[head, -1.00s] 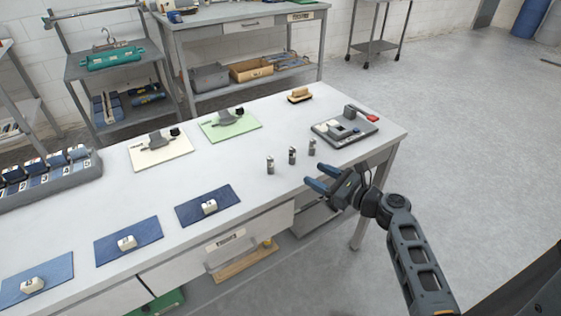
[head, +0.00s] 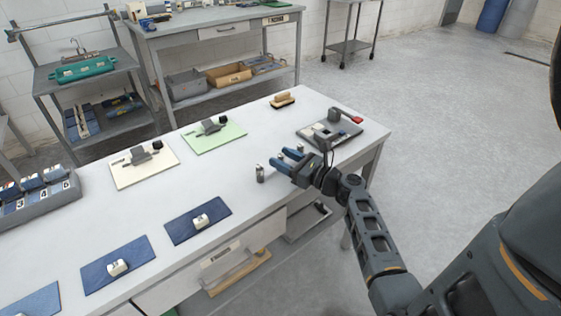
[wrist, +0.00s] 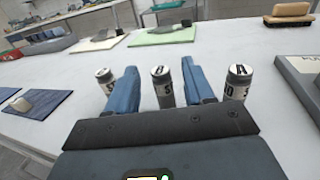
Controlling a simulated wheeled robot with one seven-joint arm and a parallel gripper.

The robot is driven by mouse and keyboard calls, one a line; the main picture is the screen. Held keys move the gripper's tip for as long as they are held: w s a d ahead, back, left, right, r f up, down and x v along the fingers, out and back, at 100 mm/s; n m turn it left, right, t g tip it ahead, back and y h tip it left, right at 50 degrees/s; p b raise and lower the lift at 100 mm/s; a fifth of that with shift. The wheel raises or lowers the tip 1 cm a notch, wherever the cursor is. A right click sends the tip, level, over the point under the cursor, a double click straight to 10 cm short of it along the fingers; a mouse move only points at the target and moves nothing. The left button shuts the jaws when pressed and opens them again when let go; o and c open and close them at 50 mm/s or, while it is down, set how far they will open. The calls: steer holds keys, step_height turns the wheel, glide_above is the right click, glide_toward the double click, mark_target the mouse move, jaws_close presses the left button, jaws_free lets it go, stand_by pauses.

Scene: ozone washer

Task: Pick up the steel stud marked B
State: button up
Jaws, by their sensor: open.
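Three short steel studs stand upright in a row on the white table. In the wrist view, the left stud (wrist: 105,80) is outside the left finger. The middle stud (wrist: 163,88) is between the fingers, and the right stud (wrist: 238,82) is just outside the right finger. Their caps carry dark marks too small to read surely, so I cannot tell which is B. My gripper (wrist: 160,72) is open, with its blue fingers either side of the middle stud. In the head view, my gripper (head: 277,157) covers most of the row; the left stud (head: 260,174) shows clear.
A grey fixture with a red-tipped handle (head: 343,131) stands right of the studs. A wooden brush (head: 282,100) lies behind. A green mat (head: 214,138) and a cream mat (head: 144,167) hold small devices. Blue mats (head: 198,220) with white blocks lie at front left.

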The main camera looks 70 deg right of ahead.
steer(key=shift+x, duration=1.6)
steer(key=shift+s, duration=0.1)
jaws_close()
